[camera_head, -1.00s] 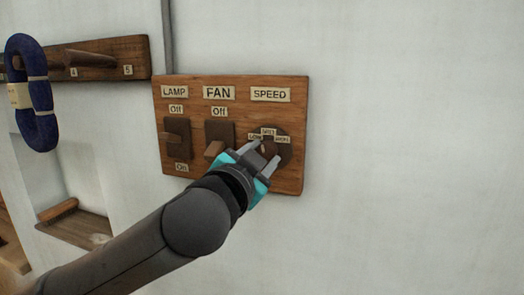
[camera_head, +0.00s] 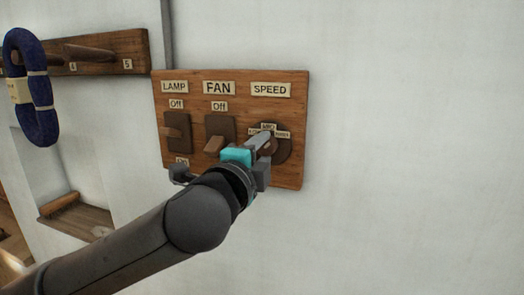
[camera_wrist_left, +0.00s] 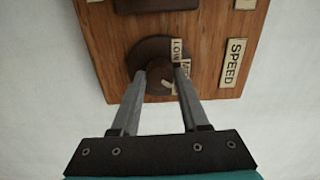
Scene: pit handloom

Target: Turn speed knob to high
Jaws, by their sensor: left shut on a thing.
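The round brown speed knob (camera_head: 272,147) sits on a dark round plate below the SPEED label (camera_head: 270,89) on a wooden switch board. My left gripper (camera_head: 266,143) is at the knob with its fingers around it. In the left wrist view, the knob (camera_wrist_left: 153,78) lies between the two fingertips (camera_wrist_left: 160,74), which are shut on it. A small pale mark shows on the knob's face, at its lower right there. The LOW label (camera_wrist_left: 177,50) shows beside the knob; MID is partly visible and the remaining label is hidden by a finger. My right gripper is not in view.
The FAN switch (camera_head: 214,144) and LAMP switch (camera_head: 175,132) are close to the left of the knob, above my wrist. A peg rail (camera_head: 122,52) with a blue yarn hank (camera_head: 42,115) hangs further left. The wall to the right is bare.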

